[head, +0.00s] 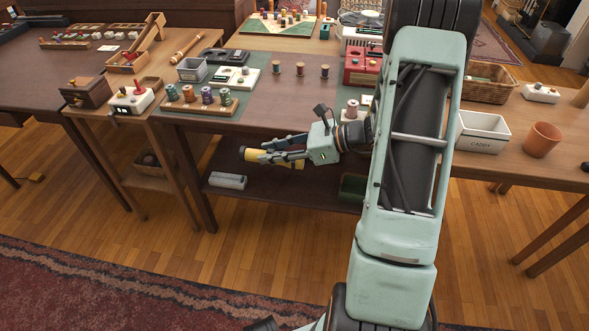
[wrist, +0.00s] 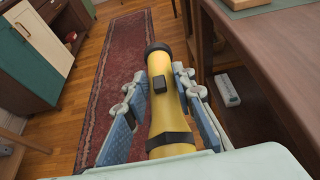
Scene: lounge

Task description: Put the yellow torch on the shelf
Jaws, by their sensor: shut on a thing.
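The yellow torch (wrist: 166,95) has black bands and a small black switch. My gripper (wrist: 170,80) is shut on it, with one finger along each side of its body in the wrist view. In the head view the torch (head: 258,155) lies roughly level in my gripper (head: 280,151), in front of the table's edge and above the height of the lower shelf. The dark shelf (head: 275,190) runs under the table. A pale grey box-like object (head: 227,180) lies on its left part.
A dark green bin (head: 352,186) stands on the shelf further right, partly behind my arm. The shelf between the pale object and the bin looks clear. The tabletop (head: 265,118) above holds thread spools, a red box and trays. A wooden leg (head: 190,180) stands at the left.

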